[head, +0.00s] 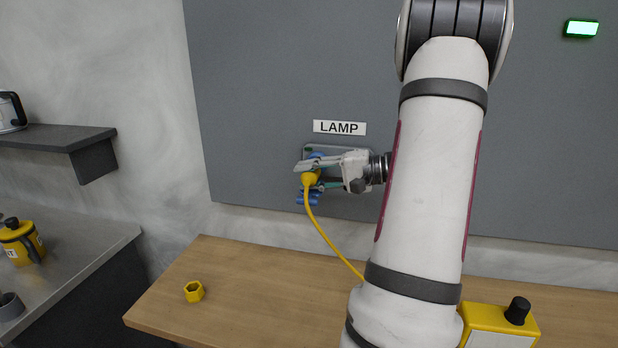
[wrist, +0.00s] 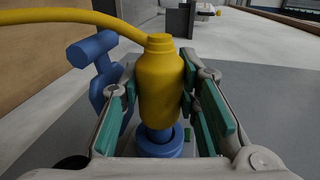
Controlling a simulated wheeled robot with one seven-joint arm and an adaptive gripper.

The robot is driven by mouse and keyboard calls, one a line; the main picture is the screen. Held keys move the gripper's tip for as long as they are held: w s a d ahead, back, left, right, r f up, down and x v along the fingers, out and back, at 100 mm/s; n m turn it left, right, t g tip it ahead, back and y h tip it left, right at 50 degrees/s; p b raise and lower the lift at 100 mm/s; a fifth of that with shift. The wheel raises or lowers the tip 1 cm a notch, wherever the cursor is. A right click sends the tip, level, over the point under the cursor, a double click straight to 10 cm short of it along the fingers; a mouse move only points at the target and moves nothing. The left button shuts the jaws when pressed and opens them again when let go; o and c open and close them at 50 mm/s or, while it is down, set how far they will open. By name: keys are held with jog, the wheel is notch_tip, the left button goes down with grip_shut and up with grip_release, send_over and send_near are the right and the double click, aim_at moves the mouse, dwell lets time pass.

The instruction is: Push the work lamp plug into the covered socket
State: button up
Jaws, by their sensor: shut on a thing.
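The yellow work lamp plug (head: 311,179) is between the fingers of my gripper (head: 318,176), in front of the grey panel. My fingers hide much of the socket.
A LAMP label (head: 339,128) is above the socket. The yellow cord (head: 325,237) hangs toward the wooden table (head: 240,275), which holds a yellow hex piece (head: 194,291) and a yellow box with a black knob (head: 497,325). A green-lit display (head: 582,28) is at upper right.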

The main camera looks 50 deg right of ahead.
jog(key=shift+w+d, duration=0.4)
jog(key=shift+d, duration=0.45)
jog(key=o, duration=1.3)
jog(key=shift+c, duration=0.2)
jog(key=shift+s+f, duration=0.1)
jog(key=shift+s+d, duration=0.15)
jog(key=shift+s, duration=0.1)
jog(key=v, duration=1.1)
jog(key=shift+r, duration=0.25)
jog(key=shift+c, duration=0.6)
